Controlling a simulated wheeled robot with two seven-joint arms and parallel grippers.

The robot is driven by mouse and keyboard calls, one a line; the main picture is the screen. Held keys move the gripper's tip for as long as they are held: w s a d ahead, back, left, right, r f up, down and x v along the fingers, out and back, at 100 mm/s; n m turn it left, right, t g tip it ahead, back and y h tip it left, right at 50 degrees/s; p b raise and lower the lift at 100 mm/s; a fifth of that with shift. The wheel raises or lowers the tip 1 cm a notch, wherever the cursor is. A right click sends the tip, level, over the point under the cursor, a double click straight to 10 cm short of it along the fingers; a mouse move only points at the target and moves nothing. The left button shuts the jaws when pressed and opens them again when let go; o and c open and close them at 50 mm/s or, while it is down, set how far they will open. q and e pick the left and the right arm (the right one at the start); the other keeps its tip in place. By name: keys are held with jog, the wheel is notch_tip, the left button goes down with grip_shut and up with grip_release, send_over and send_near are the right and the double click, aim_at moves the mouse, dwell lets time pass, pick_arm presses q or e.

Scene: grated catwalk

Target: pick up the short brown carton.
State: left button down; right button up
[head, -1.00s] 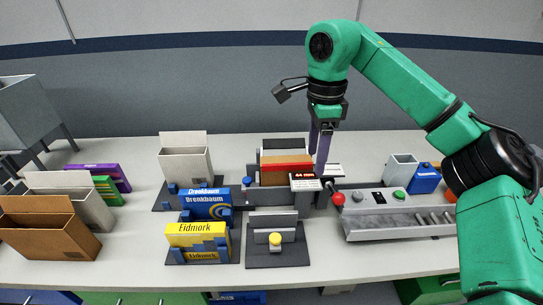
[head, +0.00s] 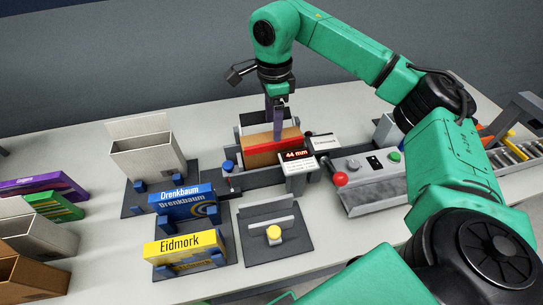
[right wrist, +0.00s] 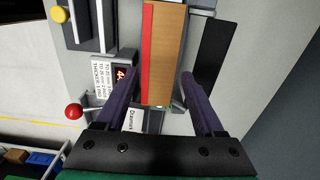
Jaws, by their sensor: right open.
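A brown carton (head: 262,157) with a red strip along its side sits in a grey fixture (head: 238,145) at mid-table in the head view. In the right wrist view the carton (right wrist: 166,50) lies lengthwise between the fingers. My right gripper (right wrist: 158,78) is open, with one finger on each side of it. I cannot tell how deep the fingertips reach. In the head view the right gripper (head: 277,122) hangs over the carton, pointing down, and hides part of it. Another brown carton (head: 35,278), open-topped, stands at the lower left. My left gripper is not in view.
A display reading 44 mm (head: 298,156) stands right in front of the fixture. A white open box (head: 150,158) is left. A panel with a red knob (head: 340,179) is right.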

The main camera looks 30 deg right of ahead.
jog(key=p, duration=0.2)
send_over(272, 158)
jog(key=w+d, duration=0.2)
notch_tip(272, 158, down, 4)
jog(key=shift+w+a+f, duration=0.1)
jog(key=shift+a+f, duration=0.05)
jog(key=shift+f, duration=0.45)
grip_shut()
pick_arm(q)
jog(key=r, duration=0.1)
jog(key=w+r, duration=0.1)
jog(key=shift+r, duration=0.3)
